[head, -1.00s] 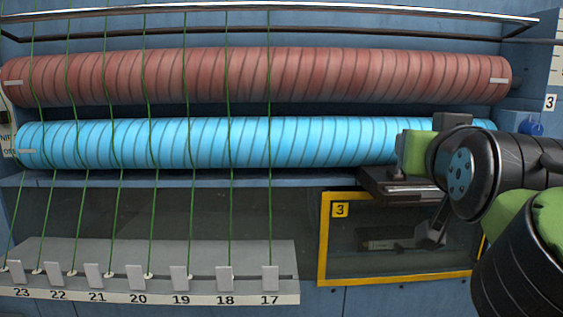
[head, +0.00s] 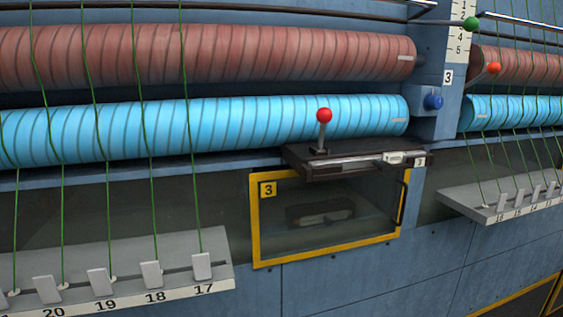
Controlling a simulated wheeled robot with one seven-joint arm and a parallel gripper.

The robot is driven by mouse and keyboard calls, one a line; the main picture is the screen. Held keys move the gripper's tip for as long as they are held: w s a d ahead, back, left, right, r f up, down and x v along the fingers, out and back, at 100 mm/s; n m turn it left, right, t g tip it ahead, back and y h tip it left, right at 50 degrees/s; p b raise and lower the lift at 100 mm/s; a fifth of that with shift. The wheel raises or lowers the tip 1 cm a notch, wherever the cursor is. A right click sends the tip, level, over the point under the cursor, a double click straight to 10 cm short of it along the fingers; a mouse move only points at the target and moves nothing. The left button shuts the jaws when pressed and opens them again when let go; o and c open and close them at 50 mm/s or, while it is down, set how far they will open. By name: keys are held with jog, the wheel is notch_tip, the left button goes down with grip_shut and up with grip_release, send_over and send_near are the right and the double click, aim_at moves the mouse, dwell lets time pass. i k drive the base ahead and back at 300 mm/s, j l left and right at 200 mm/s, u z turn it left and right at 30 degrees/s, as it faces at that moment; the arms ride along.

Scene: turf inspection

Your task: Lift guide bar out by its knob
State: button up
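A red ball knob (head: 323,115) stands upright on a short stem on a dark flat housing (head: 340,160), above a yellow-framed window marked 3. A green knob (head: 471,23) sits at the end of a rod at the upper right. An orange knob (head: 494,68) sits on a lever just below it. I cannot tell which of these knobs, if any, belongs to the guide bar. My gripper is not in view, and nothing of my arm shows.
A ribbed red roller (head: 210,55) runs above a ribbed blue roller (head: 210,125), with green yarns crossing them. A numbered grey ledge (head: 200,240) stands at lower left, another (head: 505,205) at right. A blue knob (head: 433,102) sits on the post between sections.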

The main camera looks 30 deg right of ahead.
aim_at(384, 163)
jog(key=z, duration=1.4)
